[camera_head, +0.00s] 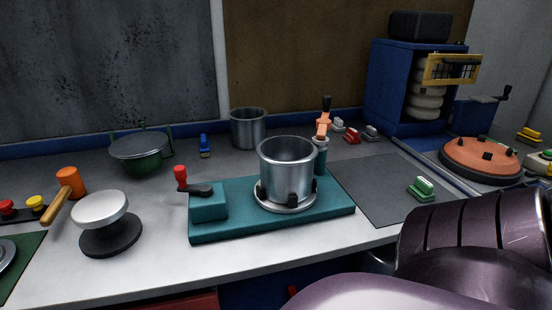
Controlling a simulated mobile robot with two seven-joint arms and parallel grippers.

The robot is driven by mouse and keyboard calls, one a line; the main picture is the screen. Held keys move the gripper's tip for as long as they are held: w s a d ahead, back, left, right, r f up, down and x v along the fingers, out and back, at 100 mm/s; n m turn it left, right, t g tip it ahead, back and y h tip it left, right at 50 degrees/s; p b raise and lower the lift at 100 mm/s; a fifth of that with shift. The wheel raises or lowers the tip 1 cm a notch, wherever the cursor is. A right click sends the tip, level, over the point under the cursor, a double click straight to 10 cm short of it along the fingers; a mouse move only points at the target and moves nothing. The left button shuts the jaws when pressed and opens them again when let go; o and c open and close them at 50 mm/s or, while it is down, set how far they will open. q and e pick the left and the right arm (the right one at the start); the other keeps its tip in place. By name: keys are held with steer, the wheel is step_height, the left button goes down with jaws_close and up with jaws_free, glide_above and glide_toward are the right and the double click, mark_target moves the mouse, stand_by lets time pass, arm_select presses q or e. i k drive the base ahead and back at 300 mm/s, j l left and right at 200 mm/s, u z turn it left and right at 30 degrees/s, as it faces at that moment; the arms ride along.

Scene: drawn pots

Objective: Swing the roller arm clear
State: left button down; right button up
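A teal machine base (245,228) stands in the middle of the bench. A steel pot (288,168) stands upright on its round silver plate (283,206), held around by black jaws. Behind the pot at the right is a teal post (321,160). An orange roller arm (323,128) with a black handle (326,104) sits on top of that post. It looks close to the pot's rim; I cannot tell whether it touches. A red-knobbed crank (181,178) is on the base's left block. My purple arm fills the lower right; neither gripper shows.
A hammer (66,190), a silver-topped stand (100,210) and a green lidded pot (140,150) are at the left. Another steel pot (248,128) stands behind. A grey mat (372,190) carries a green block (422,189). A blue cabinet (390,90) stands back right.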

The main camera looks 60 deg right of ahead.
mark_target(323, 123)
steer(key=j+z, duration=0.15)
steer(key=z, duration=0.25)
steer(key=j+z, duration=0.15)
steer(key=z, duration=0.2)
steer(key=i+l+z, duration=0.1)
steer(key=i+z, duration=0.15)
steer(key=z, duration=0.15)
steer(key=i+z, duration=0.3)
steer(key=z, duration=0.15)
steer(key=k, duration=0.5)
